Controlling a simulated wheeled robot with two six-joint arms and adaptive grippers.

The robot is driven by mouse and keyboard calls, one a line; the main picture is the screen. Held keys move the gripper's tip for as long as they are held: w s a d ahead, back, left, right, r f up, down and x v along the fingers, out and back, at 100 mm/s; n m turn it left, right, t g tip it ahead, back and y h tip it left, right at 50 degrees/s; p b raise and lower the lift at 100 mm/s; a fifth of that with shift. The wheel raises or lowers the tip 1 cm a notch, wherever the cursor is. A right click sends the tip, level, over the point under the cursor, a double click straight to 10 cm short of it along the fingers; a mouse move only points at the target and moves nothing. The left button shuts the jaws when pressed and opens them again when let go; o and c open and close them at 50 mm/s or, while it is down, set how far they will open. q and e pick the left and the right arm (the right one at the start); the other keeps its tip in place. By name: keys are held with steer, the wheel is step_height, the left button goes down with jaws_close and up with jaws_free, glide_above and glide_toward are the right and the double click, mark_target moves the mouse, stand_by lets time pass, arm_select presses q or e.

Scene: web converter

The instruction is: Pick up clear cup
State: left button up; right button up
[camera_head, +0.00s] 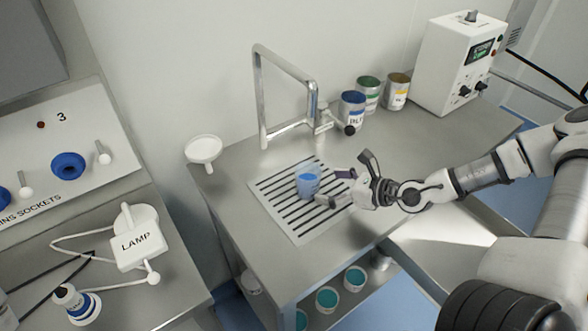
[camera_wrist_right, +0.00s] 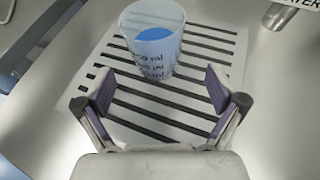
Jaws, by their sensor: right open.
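The clear cup (camera_head: 307,183) stands upright on the slotted drain plate (camera_head: 272,187) and has blue liquid inside. In the right wrist view the cup (camera_wrist_right: 153,42) stands beyond my fingertips, with dark writing on its side. My right gripper (camera_head: 345,178) comes in from the right, open and empty, close beside the cup. In the right wrist view its two purple-padded fingers (camera_wrist_right: 160,82) are spread over the drain plate (camera_wrist_right: 203,75), apart from the cup. My left gripper is not in view.
A metal faucet frame (camera_head: 285,95) rises behind the drain plate. Paint cans (camera_head: 352,110) stand at the back next to a white control box (camera_head: 460,62). A white funnel (camera_head: 203,150) is at the counter's left edge. The steel counter in front is clear.

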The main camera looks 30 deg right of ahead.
mark_target(306, 183)
steer(key=shift+w+a+f+b, duration=0.3)
steer(key=shift+w+f+b, duration=0.2)
steer(key=shift+b, duration=0.65)
steer(key=shift+a, duration=0.2)
steer(key=shift+w+a+b, duration=0.15)
steer(key=shift+w+b, duration=0.05)
steer(key=shift+b, duration=0.25)
steer(key=b+x, duration=0.2)
steer(key=x, duration=0.2)
steer(key=shift+w+a, duration=0.1)
steer(key=shift+w, duration=0.15)
steer(key=shift+w+a, duration=0.25)
steer(key=shift+d+r, duration=0.1)
steer(key=shift+c, duration=0.7)
steer(key=c, duration=1.2)
